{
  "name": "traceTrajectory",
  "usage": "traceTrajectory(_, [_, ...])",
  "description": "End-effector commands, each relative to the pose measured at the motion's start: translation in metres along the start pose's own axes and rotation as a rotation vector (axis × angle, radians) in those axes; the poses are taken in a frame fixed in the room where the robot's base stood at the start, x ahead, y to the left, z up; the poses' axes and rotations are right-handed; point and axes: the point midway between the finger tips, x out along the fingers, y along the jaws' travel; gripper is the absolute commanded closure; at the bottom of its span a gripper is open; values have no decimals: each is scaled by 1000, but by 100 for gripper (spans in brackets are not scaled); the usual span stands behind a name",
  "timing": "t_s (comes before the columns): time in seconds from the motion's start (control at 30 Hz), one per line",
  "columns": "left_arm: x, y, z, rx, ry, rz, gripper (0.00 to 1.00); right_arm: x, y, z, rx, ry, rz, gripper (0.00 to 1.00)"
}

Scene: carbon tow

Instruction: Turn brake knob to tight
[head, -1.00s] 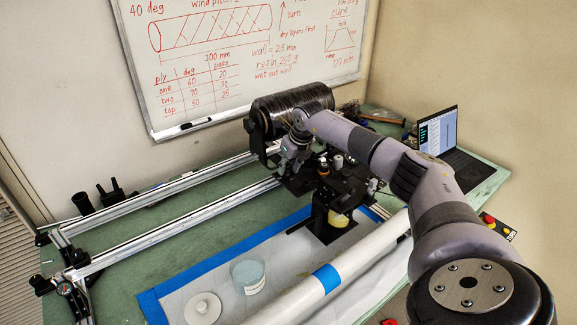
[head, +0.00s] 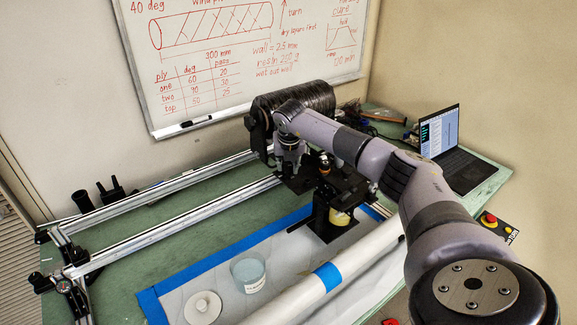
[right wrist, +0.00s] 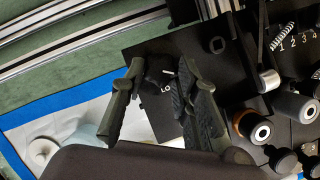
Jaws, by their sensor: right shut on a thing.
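My right gripper (head: 289,164) reaches down over the black tow device behind the long white tube in the head view. In the right wrist view, its two dark fingers (right wrist: 161,70) close on the small black brake knob (right wrist: 159,73), which has a short white mark. Letters reading "LO" are printed on the black plate (right wrist: 150,48) beside the knob; the rest of the label is hidden by a finger. The knob is hidden by the gripper in the head view. My left gripper is not in view.
A black wound spool (head: 315,99) stands behind the gripper. Rollers (right wrist: 253,127) and springs are close to the right finger. Aluminium rails (head: 165,190) run left. A cup (head: 248,274) and a white disc (head: 203,307) sit on the blue-edged sheet. A laptop (head: 440,135) is at right.

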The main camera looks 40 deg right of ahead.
Motion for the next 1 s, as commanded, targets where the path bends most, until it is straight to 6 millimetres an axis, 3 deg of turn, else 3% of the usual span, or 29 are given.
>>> traceTrajectory(1.0, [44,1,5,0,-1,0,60,1,9,5,829,-3,-339,100])
